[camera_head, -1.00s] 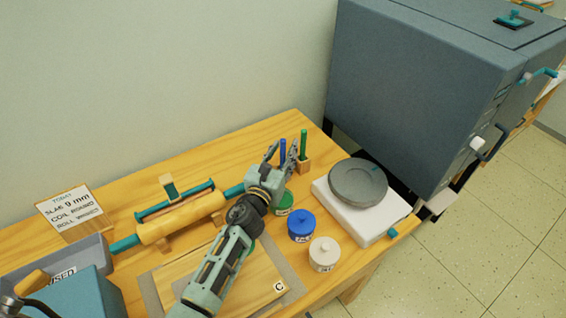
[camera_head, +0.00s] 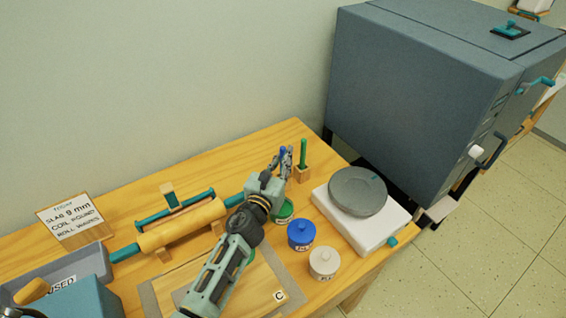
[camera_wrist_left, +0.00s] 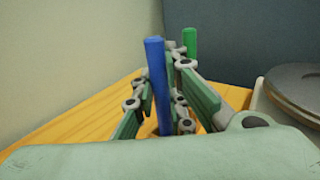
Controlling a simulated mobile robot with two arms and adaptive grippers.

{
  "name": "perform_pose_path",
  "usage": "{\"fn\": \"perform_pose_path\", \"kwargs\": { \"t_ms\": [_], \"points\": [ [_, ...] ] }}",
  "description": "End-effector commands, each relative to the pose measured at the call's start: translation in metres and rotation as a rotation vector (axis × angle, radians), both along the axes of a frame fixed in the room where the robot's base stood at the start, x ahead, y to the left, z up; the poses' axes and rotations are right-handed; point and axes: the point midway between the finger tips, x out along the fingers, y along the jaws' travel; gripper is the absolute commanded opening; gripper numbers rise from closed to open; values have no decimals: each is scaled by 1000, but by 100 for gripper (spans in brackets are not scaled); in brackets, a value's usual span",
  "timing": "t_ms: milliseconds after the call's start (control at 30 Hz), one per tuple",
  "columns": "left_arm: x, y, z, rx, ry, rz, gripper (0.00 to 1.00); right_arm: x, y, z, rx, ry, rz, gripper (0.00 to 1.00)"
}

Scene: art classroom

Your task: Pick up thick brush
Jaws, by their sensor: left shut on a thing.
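My left gripper (camera_head: 282,158) reaches over the far right of the wooden table and is shut on a blue stick-like handle (camera_head: 282,151), probably the thick brush. In the left wrist view the blue handle (camera_wrist_left: 156,80) stands nearly upright between the fingers (camera_wrist_left: 158,108). Its lower end is hidden by the fingers, so I cannot tell whether it touches the table or holder. A green handle (camera_head: 303,152) stands upright in a small wooden holder (camera_head: 302,174) just right of the gripper; it also shows behind the fingers in the wrist view (camera_wrist_left: 190,42).
Green (camera_head: 284,210), blue (camera_head: 301,235) and white (camera_head: 323,262) lidded jars stand near the gripper. A white scale (camera_head: 380,232) with a grey disc (camera_head: 357,190) is to the right. A rolling pin (camera_head: 180,226) lies left. A large grey kiln-like box (camera_head: 425,95) stands behind.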

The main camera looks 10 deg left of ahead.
Motion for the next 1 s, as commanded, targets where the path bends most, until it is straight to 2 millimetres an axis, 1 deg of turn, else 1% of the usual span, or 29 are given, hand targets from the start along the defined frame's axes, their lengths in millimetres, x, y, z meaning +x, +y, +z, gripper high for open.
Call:
{"fn": "perform_pose_path", "kwargs": {
  "t_ms": [33,300,500,700,1000],
  "points": [
    [0,0,12,2,-2,-1,0,0,0,11,0,0,0,0],
    [0,0,60,1,-1,-1,0,0,0,55,0,0,0,0],
    [0,0,85,2,-1,1,0,0,0,79,0,0,0,0],
    [0,0,95,0,-1,0,0,0,0,88,0,0,0,0],
    [0,0,95,0,-1,0,0,0,-1,87,-1,1,0,0]
  ]
}}
